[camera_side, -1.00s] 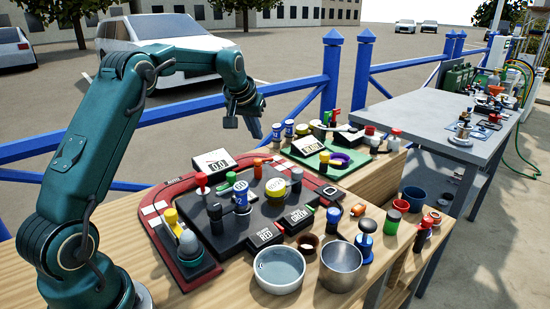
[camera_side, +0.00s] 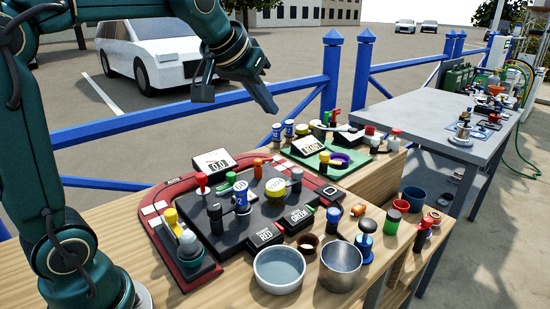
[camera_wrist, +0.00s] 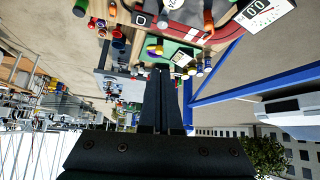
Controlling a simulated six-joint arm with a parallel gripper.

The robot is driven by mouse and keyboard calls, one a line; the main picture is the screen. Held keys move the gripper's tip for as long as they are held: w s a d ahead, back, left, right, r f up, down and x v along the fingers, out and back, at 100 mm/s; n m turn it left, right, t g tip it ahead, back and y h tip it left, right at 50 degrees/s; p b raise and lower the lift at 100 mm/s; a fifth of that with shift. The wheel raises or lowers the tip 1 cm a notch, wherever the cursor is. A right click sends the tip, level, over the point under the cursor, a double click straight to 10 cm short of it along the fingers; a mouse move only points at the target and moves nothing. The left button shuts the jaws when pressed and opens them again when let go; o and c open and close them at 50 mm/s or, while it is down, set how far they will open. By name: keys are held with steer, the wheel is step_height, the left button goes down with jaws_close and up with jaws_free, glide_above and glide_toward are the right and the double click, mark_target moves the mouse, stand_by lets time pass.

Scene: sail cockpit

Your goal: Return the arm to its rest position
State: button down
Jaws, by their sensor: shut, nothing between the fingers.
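My gripper (camera_side: 268,103) hangs in the air above the workbench, in front of the blue fence in the side view. Its fingers are shut with nothing between them and point down to the right. In the wrist view the two dark fingers (camera_wrist: 162,100) lie together, pointing toward the bench, which appears upside down. My arm rises at the left of the side view and reaches over to the right, its upper part cut off by the top edge. My gripper is apart from everything on the bench.
The wooden bench (camera_side: 115,218) carries a red tray (camera_side: 165,243), a black board (camera_side: 225,238), a pale bowl (camera_side: 279,270), a metal cup (camera_side: 341,265) and a green tray (camera_side: 345,172). A grey table (camera_side: 420,118) stands behind. Blue fence rails (camera_side: 100,130) run behind the bench.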

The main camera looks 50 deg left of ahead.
steer(key=s+d+f+m+g+h, duration=0.1)
steer(key=s+d+f, duration=0.3)
steer(key=s, duration=0.5)
steer(key=s+d+f+m+g+h, duration=0.1)
steer(key=s+d+f, duration=0.3)
steer(key=s, duration=0.6)
step_height(320, 180, down, 3)
steer(key=shift+s+r+m, duration=0.15)
steer(key=shift+s+m, duration=0.05)
steer(key=shift+m, duration=0.3)
